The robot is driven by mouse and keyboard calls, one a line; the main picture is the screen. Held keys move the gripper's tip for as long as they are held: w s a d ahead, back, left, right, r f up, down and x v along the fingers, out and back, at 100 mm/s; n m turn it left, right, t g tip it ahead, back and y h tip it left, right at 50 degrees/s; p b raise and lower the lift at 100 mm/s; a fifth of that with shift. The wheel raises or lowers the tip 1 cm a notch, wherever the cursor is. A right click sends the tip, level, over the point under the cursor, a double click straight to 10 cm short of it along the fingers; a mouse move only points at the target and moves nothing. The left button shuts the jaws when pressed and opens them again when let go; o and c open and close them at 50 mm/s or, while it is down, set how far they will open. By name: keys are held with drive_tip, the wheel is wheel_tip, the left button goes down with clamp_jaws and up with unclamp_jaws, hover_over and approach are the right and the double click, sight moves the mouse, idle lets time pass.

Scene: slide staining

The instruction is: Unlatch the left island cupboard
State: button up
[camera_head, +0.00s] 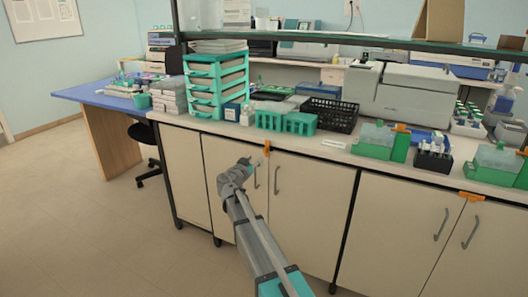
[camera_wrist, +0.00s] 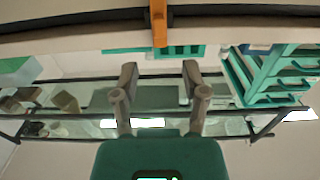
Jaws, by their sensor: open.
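The left island cupboard (camera_head: 312,200) has two cream doors with grey vertical bar handles near their shared seam. A small orange latch (camera_head: 267,148) sits at the top of that seam, just under the worktop edge. It hangs upright across the door tops. The latch also shows at the top middle of the wrist view (camera_wrist: 158,24), where the scene appears upside down. My gripper (camera_head: 248,162) is in front of the left door, a little left of and below the latch. In the wrist view my gripper (camera_wrist: 160,76) has two fingers apart with nothing between them, clear of the latch.
A second cupboard to the right has its own orange latch (camera_head: 472,196). The worktop above holds teal racks (camera_head: 300,123), a black basket (camera_head: 330,114) and a teal drawer stack (camera_head: 216,85). A blue table (camera_head: 95,93) stands at left.

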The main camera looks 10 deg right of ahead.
sight(264, 150)
drive_tip(key=x, duration=0.9)
drive_tip(key=shift+w+d, duration=0.1)
drive_tip(key=shift+w, duration=0.05)
clamp_jaws()
